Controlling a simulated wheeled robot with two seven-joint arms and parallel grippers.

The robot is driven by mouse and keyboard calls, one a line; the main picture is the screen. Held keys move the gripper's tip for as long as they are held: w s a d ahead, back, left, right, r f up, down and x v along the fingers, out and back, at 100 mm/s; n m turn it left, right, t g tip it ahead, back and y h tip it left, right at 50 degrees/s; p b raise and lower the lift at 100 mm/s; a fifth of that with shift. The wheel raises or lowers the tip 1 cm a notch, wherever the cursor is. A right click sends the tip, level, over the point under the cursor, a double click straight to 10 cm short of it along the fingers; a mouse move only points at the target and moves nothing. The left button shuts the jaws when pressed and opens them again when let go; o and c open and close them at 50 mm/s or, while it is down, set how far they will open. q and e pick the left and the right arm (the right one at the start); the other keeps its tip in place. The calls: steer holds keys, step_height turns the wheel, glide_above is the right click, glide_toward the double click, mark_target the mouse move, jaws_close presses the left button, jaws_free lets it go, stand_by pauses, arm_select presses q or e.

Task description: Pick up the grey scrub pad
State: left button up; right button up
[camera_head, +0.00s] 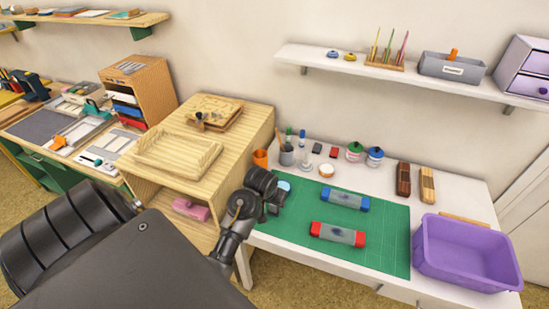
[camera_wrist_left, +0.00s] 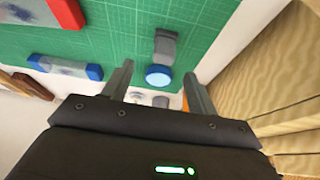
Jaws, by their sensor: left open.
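A grey block-shaped piece (camera_wrist_left: 165,42) lies on the green mat (camera_wrist_left: 120,30) in the left wrist view. It looks like the grey pad, but I cannot be sure. A light blue round disc (camera_wrist_left: 158,75) is at its near end; whether the two are joined is unclear. The disc also shows in the head view (camera_head: 284,186), beside my left gripper (camera_head: 272,205). There the gripper hides most of the grey piece. In the left wrist view my left gripper (camera_wrist_left: 159,70) has its fingers apart with nothing held, above the disc end. My right gripper is not in view.
A blue-ended inkpad (camera_head: 345,200) and a red-ended inkpad (camera_head: 337,234) lie on the mat. A purple bin (camera_head: 466,252) stands right. Cups, bottles and brushes line the back. A wooden cabinet (camera_head: 245,125) rises close on the left. The mat's right part is clear.

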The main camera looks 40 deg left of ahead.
mark_target(274, 208)
arm_select(q)
steer(key=x, duration=0.4)
steer(key=shift+a+f, duration=0.1)
steer(key=shift+f, duration=0.05)
steer(key=x, duration=0.2)
steer(key=p+x, duration=0.1)
steer(key=x, duration=0.1)
steer(key=shift+w+a, duration=0.1)
steer(key=shift+a, duration=0.2)
steer(key=shift+w+f, duration=0.1)
steer(key=shift+f, duration=0.3)
steer(key=c, duration=1.1)
steer(key=shift+o, duration=0.2)
steer(key=shift+r, duration=0.15)
